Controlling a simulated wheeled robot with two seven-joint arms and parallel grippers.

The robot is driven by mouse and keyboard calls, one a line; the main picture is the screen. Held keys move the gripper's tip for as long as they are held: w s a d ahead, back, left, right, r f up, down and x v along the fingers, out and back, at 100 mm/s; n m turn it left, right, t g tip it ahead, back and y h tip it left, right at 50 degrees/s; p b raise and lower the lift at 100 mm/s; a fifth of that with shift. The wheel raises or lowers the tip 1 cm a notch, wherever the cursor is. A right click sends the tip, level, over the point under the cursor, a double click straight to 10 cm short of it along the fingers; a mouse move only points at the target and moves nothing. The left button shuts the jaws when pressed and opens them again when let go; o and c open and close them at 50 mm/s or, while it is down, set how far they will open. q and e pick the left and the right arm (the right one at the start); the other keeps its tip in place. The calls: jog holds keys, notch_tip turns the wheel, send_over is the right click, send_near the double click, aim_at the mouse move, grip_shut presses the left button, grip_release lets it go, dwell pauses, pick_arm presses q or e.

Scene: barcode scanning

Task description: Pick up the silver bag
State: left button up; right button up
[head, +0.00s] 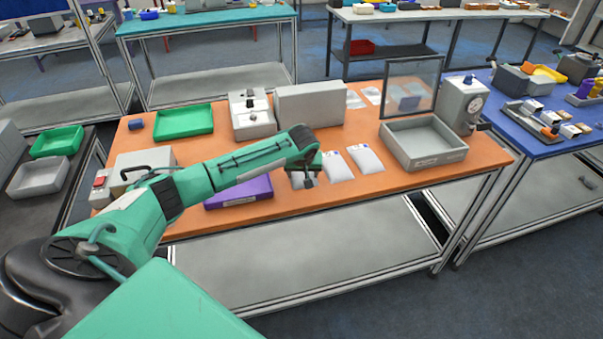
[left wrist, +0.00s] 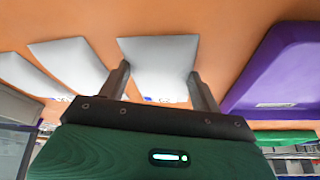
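Three pale silver-white bags lie in a row along the front of the orange table. The leftmost bag (head: 299,183) is largely hidden by my left gripper (head: 304,183), which points down over it. In the left wrist view this bag (left wrist: 158,52) shows between the two spread fingers (left wrist: 160,88), with nothing seen clamped. I cannot tell whether the fingertips touch it. The middle bag (head: 338,168) and the right bag (head: 365,160) lie just to its right in the head view. My right gripper is not in view.
A purple tray (head: 238,191) lies left of the bags. A grey open bin (head: 424,145) stands to the right, with a framed panel (head: 410,88) behind it. Grey boxes (head: 311,105) and a green tray (head: 184,122) are at the back. More flat bags (head: 353,100) lie behind.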

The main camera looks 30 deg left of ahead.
pick_arm(q)
jog(key=c, duration=0.9)
